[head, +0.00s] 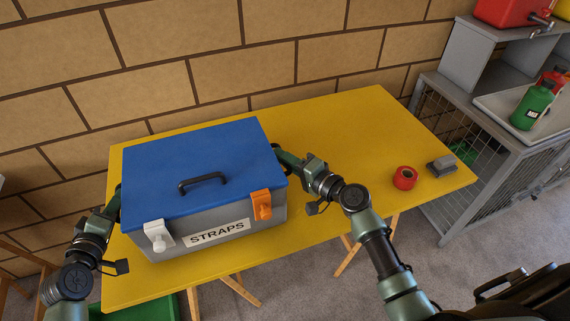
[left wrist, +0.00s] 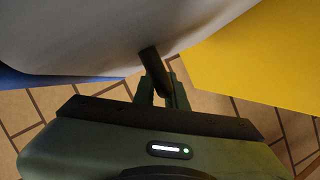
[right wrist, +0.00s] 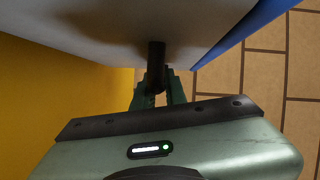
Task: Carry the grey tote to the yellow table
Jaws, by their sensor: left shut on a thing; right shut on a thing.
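The grey tote (head: 185,240) has a blue lid (head: 200,160) with a dark top handle, a white latch, an orange latch and a STRAPS label. It is over the left part of the yellow table (head: 340,130); I cannot tell whether its base touches the top. My left gripper (head: 115,207) is at its left side, shut on a dark side handle (left wrist: 150,62). My right gripper (head: 285,160) is at its right side, shut on the other side handle (right wrist: 156,55). The tote looks level and its lid is down.
A red tape roll (head: 405,178) and a small grey block (head: 441,164) lie at the table's right end. The table's middle is bare. A grey shelf unit with a mesh side (head: 480,175) and a green bottle (head: 532,106) stands to the right. A brick wall runs behind.

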